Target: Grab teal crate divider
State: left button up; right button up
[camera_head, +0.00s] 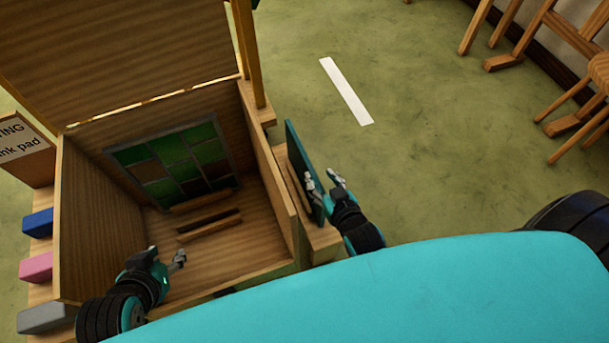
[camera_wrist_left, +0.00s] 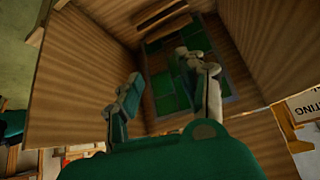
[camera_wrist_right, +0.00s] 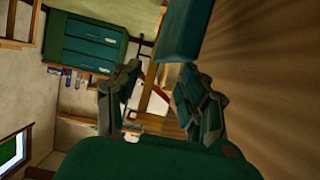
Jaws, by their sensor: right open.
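The teal crate divider (camera_head: 301,158) stands upright in a wooden holder (camera_head: 321,240) on the right outer side of the crate. My right gripper (camera_head: 322,178) is open at its near edge; one finger overlaps the divider in the picture. In the right wrist view the divider (camera_wrist_right: 180,35) shows above the open fingers, close to the right finger; contact cannot be told. My left gripper (camera_head: 166,257) is open and empty over the near left part of the wooden crate (camera_head: 250,245). The left wrist view shows its fingers (camera_wrist_left: 168,85) apart.
A leaded panel of green and brown panes (camera_head: 205,152) leans at the crate's back wall, above slotted wooden strips (camera_head: 208,226). The lid (camera_head: 120,50) stands open. Blue (camera_head: 38,223), pink (camera_head: 36,267) and grey (camera_head: 45,318) blocks sit left. Floor right of the holder is clear.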

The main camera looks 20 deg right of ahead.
aim_at(309, 165)
jog(key=x, duration=0.2)
jog(key=shift+w+f+b, duration=0.2)
jog(key=shift+w+b, duration=0.1)
jog(key=shift+b, duration=0.05)
jog(key=x, duration=0.1)
jog(key=b+x, duration=0.1)
jog(key=x, duration=0.1)
jog(key=b+x, duration=0.1)
jog(key=shift+w+a+f, duration=0.15)
jog(key=shift+a, duration=0.15)
jog(key=shift+w, duration=0.2)
pick_arm(q)
jog(key=w+d+r+t+h, duration=0.2)
jog(key=w+d+r+t, duration=0.2)
jog(key=w+r+t, duration=0.4)
notch_tip(309, 165, up, 2)
jog(key=shift+w+r, duration=0.2)
jog(key=shift+w, duration=0.35)
pick_arm(e)
grip_shut()
